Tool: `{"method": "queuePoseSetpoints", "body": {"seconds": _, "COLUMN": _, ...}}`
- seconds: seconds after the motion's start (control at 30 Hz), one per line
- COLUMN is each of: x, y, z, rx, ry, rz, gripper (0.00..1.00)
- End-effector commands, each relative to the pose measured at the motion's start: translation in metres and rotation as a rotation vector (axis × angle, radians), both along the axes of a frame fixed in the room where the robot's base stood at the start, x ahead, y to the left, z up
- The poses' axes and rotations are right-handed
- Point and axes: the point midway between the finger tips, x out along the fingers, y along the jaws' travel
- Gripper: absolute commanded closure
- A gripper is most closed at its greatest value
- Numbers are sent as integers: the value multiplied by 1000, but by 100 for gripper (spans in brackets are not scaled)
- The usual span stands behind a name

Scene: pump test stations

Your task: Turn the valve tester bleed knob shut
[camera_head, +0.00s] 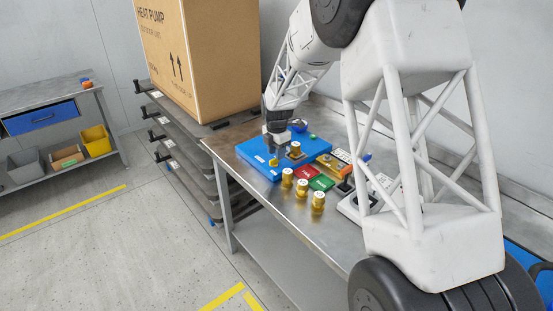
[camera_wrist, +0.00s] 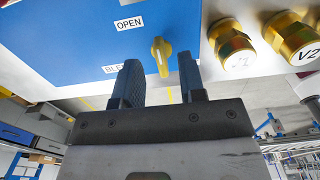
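The valve tester is a blue box (camera_head: 255,157) on the metal bench in the head view; its blue panel (camera_wrist: 60,40) fills the upper left of the wrist view. The bleed knob (camera_wrist: 161,55) is yellow, with its long side pointing roughly up and down in the wrist view. An OPEN label (camera_wrist: 129,23) is to its upper left, and a partly hidden label starting "BLE" (camera_wrist: 114,69) is to its left. My gripper (camera_wrist: 160,62) is open, its dark fingers on either side of the knob with visible gaps. In the head view my gripper (camera_head: 276,148) is over the box.
Brass fittings (camera_wrist: 236,50) are right of the knob, one marked V2. Several brass valves (camera_head: 302,188) stand on the bench (camera_head: 262,190) near its front edge. Red and green pieces (camera_head: 321,182) lie behind them. A large heat pump carton (camera_head: 205,60) stands on a cart to the left.

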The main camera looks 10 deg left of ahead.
Motion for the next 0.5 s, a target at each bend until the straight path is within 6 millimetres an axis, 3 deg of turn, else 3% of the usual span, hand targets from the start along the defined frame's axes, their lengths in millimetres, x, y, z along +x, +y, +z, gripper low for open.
{"method": "queuePoseSetpoints", "body": {"seconds": 0.2, "x": 0, "y": 0, "z": -23, "rx": -1, "ry": 1, "rz": 0, "gripper": 63}}
{"method": "queuePoseSetpoints", "body": {"seconds": 0.5, "x": 0, "y": 0, "z": -32, "rx": 0, "ry": -1, "rz": 0, "gripper": 63}}
